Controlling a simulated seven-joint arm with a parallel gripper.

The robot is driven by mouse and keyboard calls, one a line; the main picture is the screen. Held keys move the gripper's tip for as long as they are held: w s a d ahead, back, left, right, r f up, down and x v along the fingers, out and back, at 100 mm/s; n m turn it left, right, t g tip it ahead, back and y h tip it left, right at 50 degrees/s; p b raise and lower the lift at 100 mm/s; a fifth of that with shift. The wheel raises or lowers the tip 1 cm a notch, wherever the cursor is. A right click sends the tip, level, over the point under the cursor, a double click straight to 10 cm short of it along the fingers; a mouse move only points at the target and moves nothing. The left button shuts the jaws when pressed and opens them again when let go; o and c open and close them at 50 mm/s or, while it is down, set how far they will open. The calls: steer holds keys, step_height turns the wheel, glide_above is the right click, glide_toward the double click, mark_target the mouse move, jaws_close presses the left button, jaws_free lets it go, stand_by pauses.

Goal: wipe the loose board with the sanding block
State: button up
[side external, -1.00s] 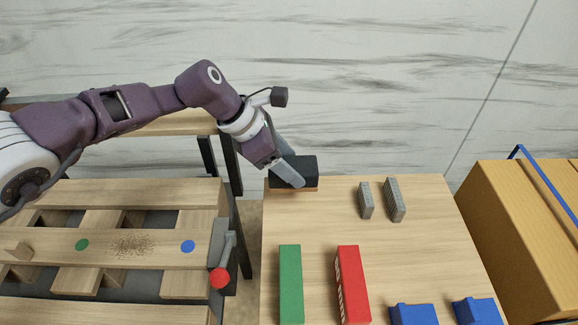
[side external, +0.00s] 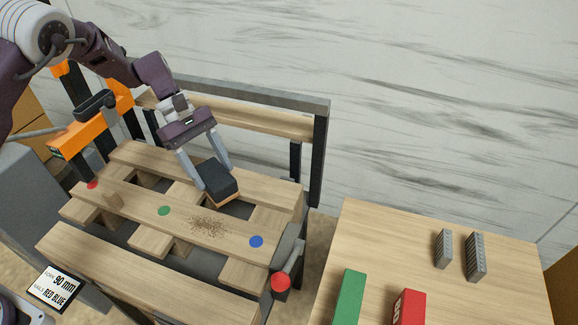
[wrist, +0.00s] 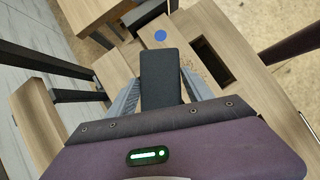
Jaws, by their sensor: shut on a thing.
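The sanding block (side external: 218,181), black on top with a wood-coloured lower layer, is held in my gripper (side external: 211,177). In the wrist view the block (wrist: 160,78) lies between the two grey fingers of my gripper (wrist: 160,88). The loose board (side external: 137,207) runs across the middle of the slatted pallet. It carries a green dot (side external: 164,211), a blue dot (side external: 256,241) and a brown speckled patch (side external: 208,225) between them. The block is just behind the board, near the patch. I cannot tell whether it touches wood.
A clamp with a red knob (side external: 281,282) stands at the board's right end. An orange frame (side external: 85,136) is at the left. The side table (side external: 390,250) holds green, red and grey blocks.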

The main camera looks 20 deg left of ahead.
steer(key=s+a, duration=0.2)
steer(key=s+a+m, duration=0.1)
steer(key=s+a, duration=0.1)
steer(key=s+a+r+m+g, duration=0.1)
steer(key=s+a, duration=0.1)
steer(key=shift+s+a+r+y, duration=0.1)
steer(key=shift+s+a+y, duration=0.25)
steer(key=shift+a+y, duration=0.05)
steer(key=shift+f, duration=3.6)
steer(key=shift+d+f, duration=0.2)
steer(key=shift+f, duration=0.1)
steer(key=shift+d+f, duration=0.15)
steer(key=shift+d, duration=1)
steer(key=shift+c, duration=0.8)
steer(key=shift+d, duration=4.7)
steer(key=shift+a, duration=6.1)
steer(key=shift+r, duration=4.1)
steer(key=shift+c, duration=0.2)
